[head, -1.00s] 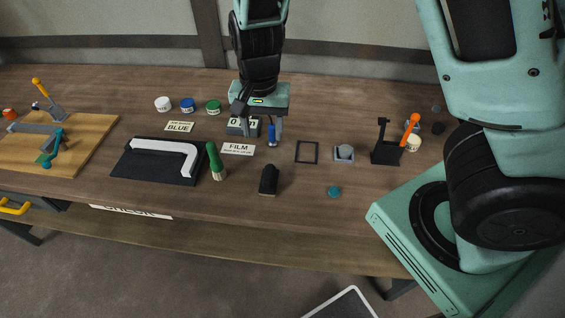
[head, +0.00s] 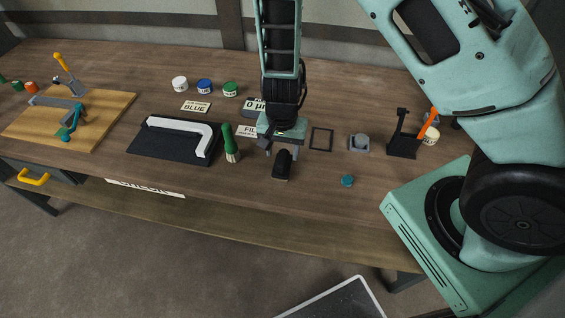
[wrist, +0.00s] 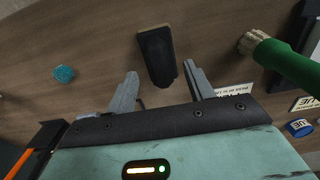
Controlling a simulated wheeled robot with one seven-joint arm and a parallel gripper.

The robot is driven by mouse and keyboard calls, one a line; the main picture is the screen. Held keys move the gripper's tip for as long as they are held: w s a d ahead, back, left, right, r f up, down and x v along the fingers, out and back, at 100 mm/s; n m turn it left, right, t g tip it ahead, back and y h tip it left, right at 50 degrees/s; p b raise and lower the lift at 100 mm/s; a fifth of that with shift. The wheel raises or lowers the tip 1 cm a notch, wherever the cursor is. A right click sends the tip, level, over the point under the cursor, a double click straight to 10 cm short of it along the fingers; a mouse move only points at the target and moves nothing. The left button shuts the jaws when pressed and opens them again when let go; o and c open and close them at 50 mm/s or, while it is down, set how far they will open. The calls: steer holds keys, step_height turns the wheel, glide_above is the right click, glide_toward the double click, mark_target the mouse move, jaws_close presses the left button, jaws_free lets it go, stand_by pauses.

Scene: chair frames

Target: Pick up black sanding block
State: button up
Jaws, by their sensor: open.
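The black sanding block (head: 282,166) lies on the wooden bench, near the middle of its front half. It has a tan underside edge and also shows in the wrist view (wrist: 156,55), upper middle. My gripper (head: 282,152) is above the bench just behind the block in the head view. In the wrist view my gripper (wrist: 161,82) is open and empty. Its two fingers stand left and right of the block's near end, which lies roughly between the fingertips. I cannot tell the exact height of the fingertips above the bench.
A green-handled brush (head: 230,142) stands left of the block, beside a black mat (head: 140,146) with a white angled piece. A teal knob (head: 347,181) and black frame (head: 321,139) are to the right. The FILM card (head: 245,131) is partly hidden. Bench in front is clear.

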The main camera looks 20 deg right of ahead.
mark_target(282, 156)
steer(key=shift+f, duration=1.85)
steer(key=c, duration=0.9)
steer(key=shift+r, duration=0.1)
step_height(282, 156, up, 10)
steer(key=shift+f, duration=0.1)
steer(key=o, duration=0.7)
steer(key=shift+c, duration=0.2)
steer(key=c, duration=0.3)
